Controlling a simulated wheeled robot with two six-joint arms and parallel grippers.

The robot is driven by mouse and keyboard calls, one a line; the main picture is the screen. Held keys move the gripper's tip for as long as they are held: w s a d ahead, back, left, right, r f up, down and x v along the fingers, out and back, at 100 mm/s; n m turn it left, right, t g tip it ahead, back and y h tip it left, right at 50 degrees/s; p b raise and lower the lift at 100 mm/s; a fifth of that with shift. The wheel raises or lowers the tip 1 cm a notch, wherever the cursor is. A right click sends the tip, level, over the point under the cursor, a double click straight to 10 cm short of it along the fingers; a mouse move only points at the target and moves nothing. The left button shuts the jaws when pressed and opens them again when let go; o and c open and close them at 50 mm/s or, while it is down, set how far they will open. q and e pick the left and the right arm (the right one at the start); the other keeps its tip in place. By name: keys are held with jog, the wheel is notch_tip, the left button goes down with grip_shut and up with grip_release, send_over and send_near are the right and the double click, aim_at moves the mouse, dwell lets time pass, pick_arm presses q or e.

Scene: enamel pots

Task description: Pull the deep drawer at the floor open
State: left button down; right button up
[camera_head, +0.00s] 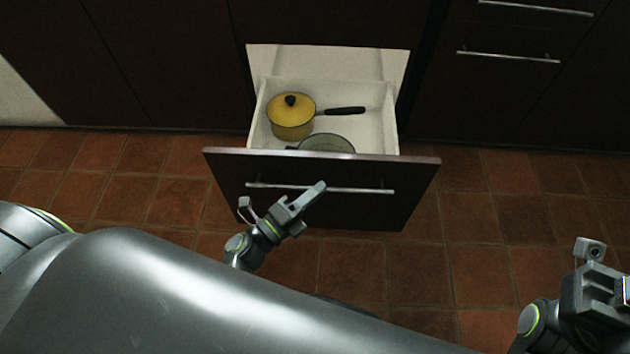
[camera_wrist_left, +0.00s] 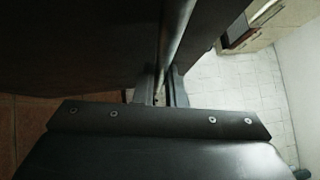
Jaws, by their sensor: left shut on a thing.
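The deep drawer (camera_head: 320,213) at the floor stands pulled out from the dark cabinet, its white interior showing in the head view. Its front carries a long metal bar handle (camera_head: 360,190). My left gripper (camera_head: 312,194) is at the middle of the handle and shut on it. In the left wrist view the handle (camera_wrist_left: 178,40) runs up from between the fingers (camera_wrist_left: 162,95). My right gripper (camera_head: 608,290) is at the lower right edge, away from the drawer; its fingers are not clear enough to judge.
A yellow lidded pot (camera_head: 291,117) with a dark long handle sits in the drawer. A pale pot (camera_head: 327,143) sits near the drawer front, partly hidden by it. Closed drawers (camera_head: 508,80) are at the right. The tiled floor (camera_head: 480,220) around is clear.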

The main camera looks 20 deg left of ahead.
dwell(0.3)
pick_arm(q)
jog(key=c, duration=1.5)
grip_release()
jog(key=shift+s, duration=0.1)
jog(key=p+v, duration=0.1)
jog(key=v, duration=1.6)
jog(key=shift+s+p, duration=0.2)
jog(key=shift+p, duration=0.15)
jog(key=shift+a, duration=0.1)
